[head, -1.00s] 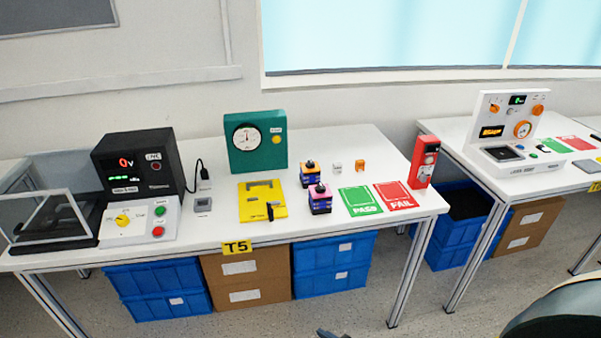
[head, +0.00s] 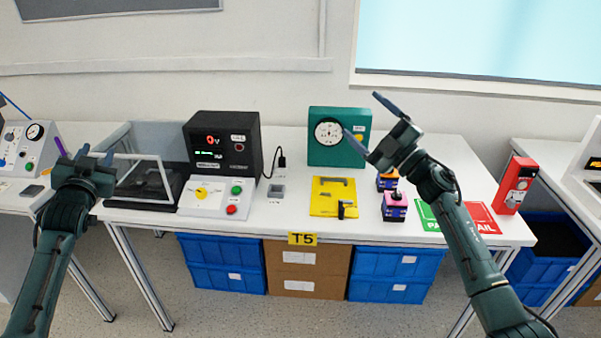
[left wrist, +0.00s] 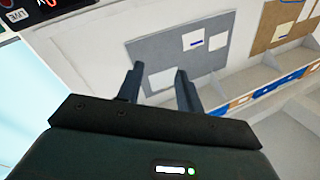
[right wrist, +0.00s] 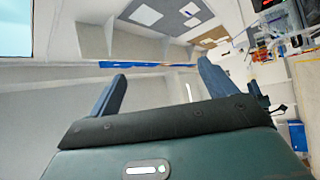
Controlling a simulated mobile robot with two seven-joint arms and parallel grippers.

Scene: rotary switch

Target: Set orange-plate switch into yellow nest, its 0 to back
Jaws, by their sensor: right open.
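The orange-plate switch (head: 387,182) stands on the table, partly hidden by my right gripper and by the pink-plate switch (head: 395,207) in front of it. Its 0 mark cannot be read. The yellow nest (head: 325,204) lies flat to the left of both switches, with a black part at its front right. My right gripper (head: 365,119) is open and empty, raised in front of the teal gauge box; its spread fingers show in the right wrist view (right wrist: 160,92). My left gripper (head: 95,154) is raised at the far left, its fingers apart and empty in the left wrist view (left wrist: 159,70).
The teal gauge box (head: 338,150) stands behind the nest. A black meter (head: 222,150) and its control panel (head: 217,197) are to the left, beside a clear-lidded box (head: 145,185). The green card (head: 427,216) and red card (head: 483,218) lie right, near a red device (head: 515,186).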

